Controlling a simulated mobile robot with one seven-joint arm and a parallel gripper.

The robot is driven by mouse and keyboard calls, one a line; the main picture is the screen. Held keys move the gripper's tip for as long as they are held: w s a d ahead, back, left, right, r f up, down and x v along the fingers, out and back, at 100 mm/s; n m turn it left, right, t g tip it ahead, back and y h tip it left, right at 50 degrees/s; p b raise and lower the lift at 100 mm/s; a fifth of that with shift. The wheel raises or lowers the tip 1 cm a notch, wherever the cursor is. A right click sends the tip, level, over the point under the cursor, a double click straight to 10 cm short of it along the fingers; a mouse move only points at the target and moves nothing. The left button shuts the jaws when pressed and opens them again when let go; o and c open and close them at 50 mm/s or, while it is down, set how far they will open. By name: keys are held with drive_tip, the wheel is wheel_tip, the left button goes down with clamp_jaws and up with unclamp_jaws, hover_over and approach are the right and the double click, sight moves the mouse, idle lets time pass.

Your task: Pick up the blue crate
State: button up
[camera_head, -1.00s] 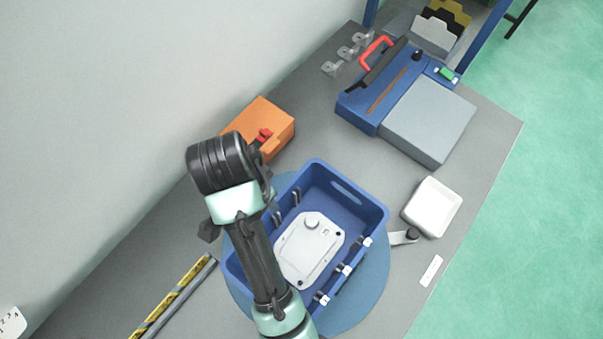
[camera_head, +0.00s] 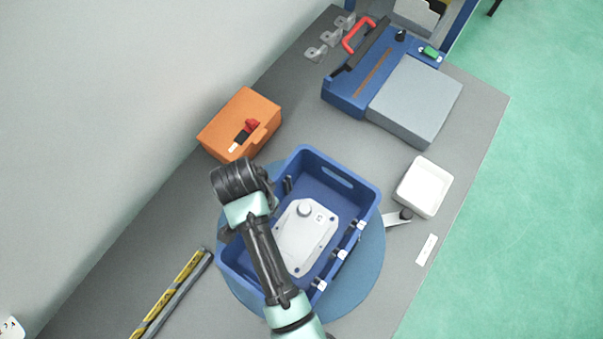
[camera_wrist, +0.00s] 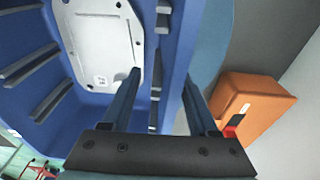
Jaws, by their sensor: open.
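The blue crate (camera_head: 352,187) stands on a round blue mat (camera_head: 372,262) on the grey bench. A light grey cast plate (camera_head: 307,235) with a round boss lies inside it; the plate also shows in the wrist view (camera_wrist: 100,38). My arm covers the crate's left part in the head view and hides most of my gripper. In the wrist view my gripper (camera_wrist: 161,80) is open, one finger over the crate's inside and the other outside. The crate's side wall (camera_wrist: 176,55) runs between them. Whether a finger touches the wall cannot be told.
An orange box (camera_head: 240,122) stands close to the crate's upper left. A white tray (camera_head: 424,186) and a small grey lever part (camera_head: 396,219) lie to the right. A blue and grey machine (camera_head: 415,105) stands farther back. Yellow-black striped bars (camera_head: 172,290) lie at lower left.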

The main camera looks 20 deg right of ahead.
drive_tip(key=shift+d+f, duration=0.1)
drive_tip(key=shift+f, duration=0.75)
clamp_jaws()
drive_tip(key=shift+w+r, duration=0.1)
idle(0.7)
